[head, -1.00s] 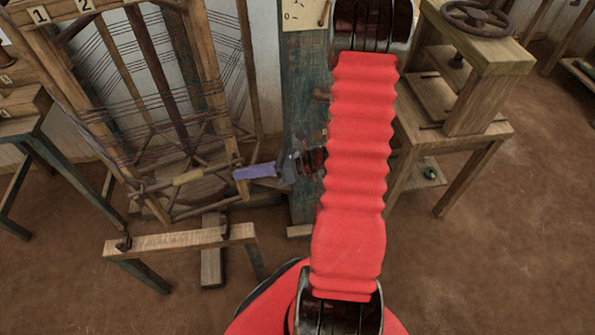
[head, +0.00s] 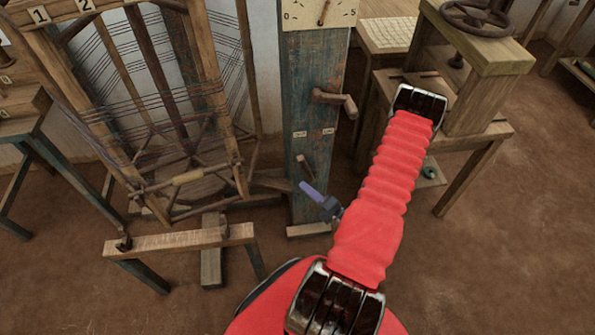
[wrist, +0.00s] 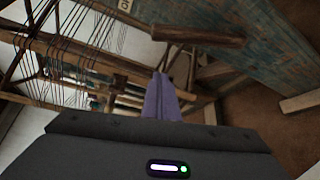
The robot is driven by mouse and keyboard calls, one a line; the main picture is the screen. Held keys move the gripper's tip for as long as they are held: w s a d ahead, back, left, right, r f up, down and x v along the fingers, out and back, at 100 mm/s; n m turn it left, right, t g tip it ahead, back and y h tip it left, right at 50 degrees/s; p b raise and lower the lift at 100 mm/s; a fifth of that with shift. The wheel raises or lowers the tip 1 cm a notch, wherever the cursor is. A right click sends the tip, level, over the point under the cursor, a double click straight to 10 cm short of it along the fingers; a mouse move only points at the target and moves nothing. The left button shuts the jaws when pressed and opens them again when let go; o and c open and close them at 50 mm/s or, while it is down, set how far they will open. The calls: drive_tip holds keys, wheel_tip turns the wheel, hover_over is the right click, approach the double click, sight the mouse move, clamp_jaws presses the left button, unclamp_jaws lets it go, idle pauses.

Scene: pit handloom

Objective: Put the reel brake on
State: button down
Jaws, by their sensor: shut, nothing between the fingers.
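A blue, worn wooden post (head: 311,75) stands at the middle of the head view. A short wooden lever (head: 306,166) sits low on it, under two small white labels (head: 313,133) too small to read. I take this lever for the reel brake, but cannot read its setting. My gripper (head: 303,184) has lilac fingers, shut and empty, just below the lever and apart from it as far as I can tell. In the wrist view, the shut fingers (wrist: 161,78) point ahead, and a wooden bar (wrist: 190,34) crosses above them, likely the lever.
A cranked handle (head: 335,99) juts from the post higher up, under a dial (head: 320,14). A wooden reel frame with threads (head: 180,100) and a low trestle (head: 180,241) stand left. A wooden press stand (head: 470,140) stands right. Floor is clear at lower right.

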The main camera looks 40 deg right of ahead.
sight(307, 170)
drive_tip(key=shift+f, duration=0.1)
idle(0.3)
drive_tip(key=w+d, duration=0.4)
drive_tip(key=w, duration=0.4)
drive_tip(key=shift+w+f, duration=0.2)
idle(0.8)
drive_tip(key=shift+d, duration=0.1)
